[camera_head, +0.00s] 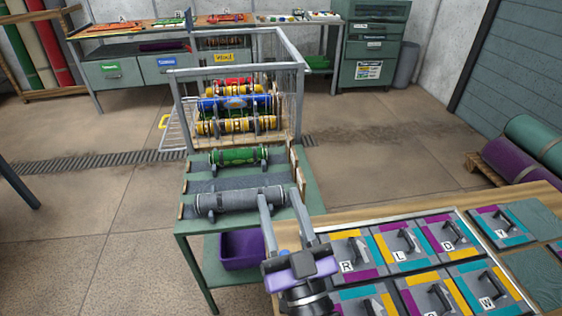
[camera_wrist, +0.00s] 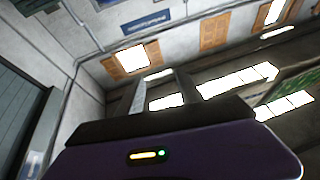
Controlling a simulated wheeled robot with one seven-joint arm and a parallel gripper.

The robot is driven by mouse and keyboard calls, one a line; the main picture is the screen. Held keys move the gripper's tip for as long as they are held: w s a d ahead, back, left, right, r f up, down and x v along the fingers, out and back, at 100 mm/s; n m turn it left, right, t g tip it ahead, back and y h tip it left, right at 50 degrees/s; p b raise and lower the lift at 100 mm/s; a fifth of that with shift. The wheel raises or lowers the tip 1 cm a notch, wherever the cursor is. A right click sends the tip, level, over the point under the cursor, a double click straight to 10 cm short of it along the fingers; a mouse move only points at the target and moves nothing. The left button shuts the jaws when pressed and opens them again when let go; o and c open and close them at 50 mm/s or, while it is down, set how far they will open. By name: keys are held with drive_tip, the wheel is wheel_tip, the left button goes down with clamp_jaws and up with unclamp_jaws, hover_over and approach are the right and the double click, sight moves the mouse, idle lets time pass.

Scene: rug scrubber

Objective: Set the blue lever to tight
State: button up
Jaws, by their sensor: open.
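I cannot make out a blue lever in either view. The caged machine (camera_head: 238,70) stands in the middle of the head view, holding red, blue and yellow rollers; the blue roller (camera_head: 234,103) lies in the middle of the stack. My gripper (camera_head: 282,195) is open and empty, with its fingers pointing up and away in front of the green bench. In the wrist view my gripper (camera_wrist: 160,88) faces the upper walls and bright windows, with nothing between its fingers.
The green bench (camera_head: 225,164) carries a green roller (camera_head: 238,156) and a grey roller (camera_head: 240,200). A purple bin (camera_head: 241,250) sits below. A table of lettered, handled tiles (camera_head: 403,242) is at the lower right. The floor at left is mostly clear.

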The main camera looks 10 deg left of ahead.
wheel_tip(320, 180, up, 8)
drive_tip(key=p, duration=0.4)
drive_tip(key=shift+f, duration=0.15)
drive_tip(key=shift+c, duration=0.4)
